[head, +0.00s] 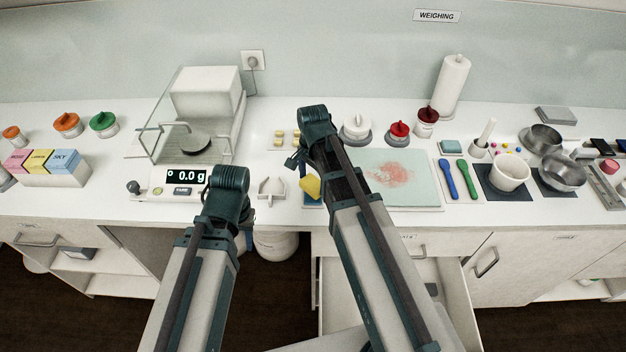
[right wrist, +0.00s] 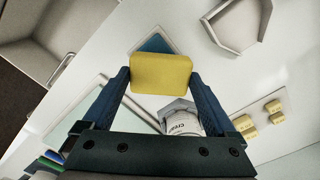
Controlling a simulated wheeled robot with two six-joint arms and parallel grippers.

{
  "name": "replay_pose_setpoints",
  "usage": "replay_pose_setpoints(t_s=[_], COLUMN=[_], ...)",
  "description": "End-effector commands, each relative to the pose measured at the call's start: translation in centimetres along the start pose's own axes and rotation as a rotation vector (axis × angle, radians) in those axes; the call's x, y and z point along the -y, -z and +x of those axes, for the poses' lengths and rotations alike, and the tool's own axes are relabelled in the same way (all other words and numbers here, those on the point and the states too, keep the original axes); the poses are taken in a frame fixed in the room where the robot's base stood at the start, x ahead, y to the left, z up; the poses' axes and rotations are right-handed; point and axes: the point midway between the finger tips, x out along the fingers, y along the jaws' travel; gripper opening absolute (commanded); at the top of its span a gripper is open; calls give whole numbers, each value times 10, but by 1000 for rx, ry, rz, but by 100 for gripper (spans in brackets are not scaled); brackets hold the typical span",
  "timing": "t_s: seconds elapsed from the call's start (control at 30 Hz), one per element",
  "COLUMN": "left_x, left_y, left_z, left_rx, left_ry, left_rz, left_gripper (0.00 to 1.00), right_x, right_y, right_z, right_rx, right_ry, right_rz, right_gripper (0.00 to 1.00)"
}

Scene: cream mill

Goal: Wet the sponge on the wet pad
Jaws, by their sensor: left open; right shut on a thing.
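The yellow sponge (head: 311,188) is held between the two fingertips of my right gripper (right wrist: 160,77), which is shut on it. The sponge also shows large in the right wrist view (right wrist: 161,72). A small blue pad in a pale tray, seemingly the wet pad (right wrist: 154,43), shows just past the sponge; a strip of it is seen in the head view (head: 312,204). The sponge partly covers the pad, and I cannot tell whether they touch. My left gripper (head: 246,230) is mostly hidden by its own arm, near the counter's front edge; it is open.
A pale green mat (head: 418,165) with a red stain lies right of the sponge. A white scoop-shaped holder (head: 271,188) stands to its left, beside the balance (head: 184,178) reading 0.0 g. Lidded jars (head: 357,128) stand behind. A drawer (head: 440,290) below is open.

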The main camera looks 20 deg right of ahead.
Motion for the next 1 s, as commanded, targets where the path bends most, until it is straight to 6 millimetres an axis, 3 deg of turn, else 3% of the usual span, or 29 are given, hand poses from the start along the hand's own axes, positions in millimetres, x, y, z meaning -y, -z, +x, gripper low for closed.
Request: replay_pose_setpoints(t_s=[0.57,1.0], left_x=[5,5], left_y=[-3,-3], left_z=[-48,-48], left_rx=[0,0], left_ry=[0,0], left_rz=[2,2], left_gripper=[45,45], right_x=[0,0], right_y=[0,0], right_z=[-48,-48], right_rx=[-1,-1], right_ry=[0,0], right_rz=[0,0], right_gripper=[48,48])
